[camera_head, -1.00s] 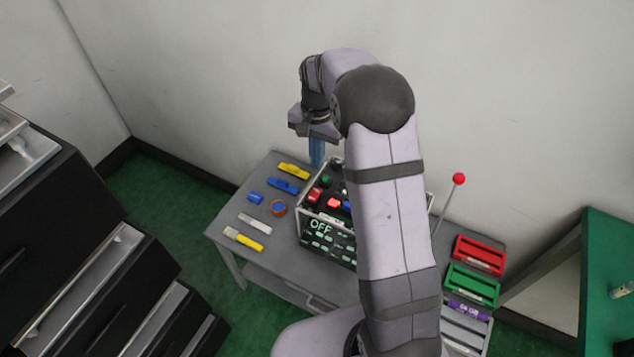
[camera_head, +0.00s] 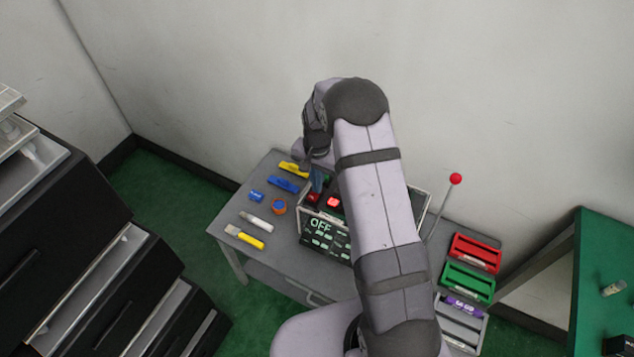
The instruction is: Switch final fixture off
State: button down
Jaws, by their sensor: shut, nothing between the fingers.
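The control box (camera_head: 301,225) stands on the grey table with coloured buttons on its top. Its dark front panel (camera_head: 325,238) reads "OFF". A bright red button (camera_head: 333,202) and a darker red one (camera_head: 312,198) show on the top. A lever with a red ball knob (camera_head: 455,179) stands upright, leaning slightly right, beside the box. My gripper (camera_head: 317,181) is shut and empty, pointing down at the back left part of the button top. I cannot tell whether its tip touches a button. My arm hides the right part of the box and the lever's base.
Yellow and blue pieces (camera_head: 283,184), a tape roll (camera_head: 279,206) and a yellow-handled tool (camera_head: 245,237) lie left of the box. Red (camera_head: 475,252) and green (camera_head: 467,282) trays sit at the right. Black drawers (camera_head: 60,240) are at far left, a green table (camera_head: 605,270) at far right.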

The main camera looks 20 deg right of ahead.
aim_at(315, 195)
jog(key=shift+d+f+b, duration=0.1)
jog(key=shift+f+b, duration=0.2)
jog(key=shift+s, duration=0.15)
jog(key=shift+s+a+r+p, duration=0.1)
jog(key=shift+s+a+p, duration=0.3)
jog(key=shift+s+a, duration=0.2)
jog(key=shift+w+r, duration=0.15)
dwell(0.3)
jog(key=shift+r+p, duration=0.5)
jog(key=shift+r, duration=0.05)
notch_tip(315, 195, up, 13)
jog(key=shift+b, duration=0.3)
